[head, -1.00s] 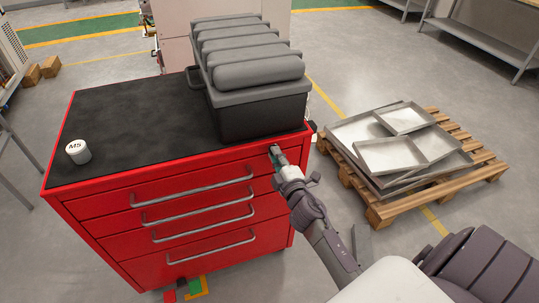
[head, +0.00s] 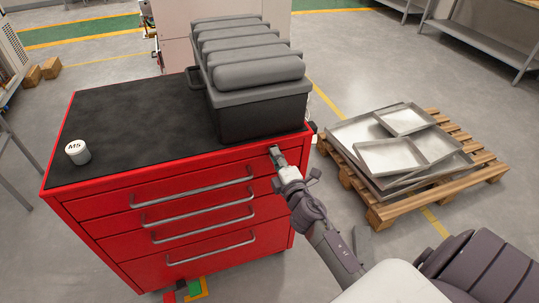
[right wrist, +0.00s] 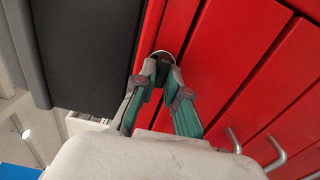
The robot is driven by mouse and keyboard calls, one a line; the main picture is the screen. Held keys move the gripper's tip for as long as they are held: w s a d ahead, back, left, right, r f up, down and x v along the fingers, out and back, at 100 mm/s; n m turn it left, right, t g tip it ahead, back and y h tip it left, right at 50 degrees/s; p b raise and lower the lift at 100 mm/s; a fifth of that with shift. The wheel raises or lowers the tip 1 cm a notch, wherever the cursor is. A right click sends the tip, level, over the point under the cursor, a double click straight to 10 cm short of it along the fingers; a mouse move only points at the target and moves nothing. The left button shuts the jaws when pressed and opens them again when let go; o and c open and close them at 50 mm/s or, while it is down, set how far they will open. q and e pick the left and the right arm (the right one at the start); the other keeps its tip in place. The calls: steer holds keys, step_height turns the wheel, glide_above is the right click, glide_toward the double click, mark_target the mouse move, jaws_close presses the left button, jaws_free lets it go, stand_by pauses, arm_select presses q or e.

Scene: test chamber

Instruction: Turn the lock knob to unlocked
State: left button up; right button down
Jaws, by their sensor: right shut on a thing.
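The lock knob (right wrist: 163,55) is a small round metal piece on the red front of the tool cabinet (head: 200,217), at the upper right above the drawers. My right gripper (head: 276,153) is at the cabinet's front near its top right corner. In the right wrist view my right gripper (right wrist: 163,72) has its fingertips shut on the knob and covers most of it. The knob's exact setting and any markings cannot be made out. My left gripper is not in view.
A white M5 container (head: 78,152) stands at the left. A wooden pallet (head: 380,212) with metal trays (head: 388,155) lies on the floor at the right.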

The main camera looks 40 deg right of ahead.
steer(key=c, duration=1.2)
jaws_free()
steer(key=shift+r, duration=0.15)
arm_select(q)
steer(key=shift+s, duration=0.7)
arm_select(e)
steer(key=v, duration=1.1)
steer(key=shift+s, duration=0.45)
steer(key=shift+r, duration=0.1)
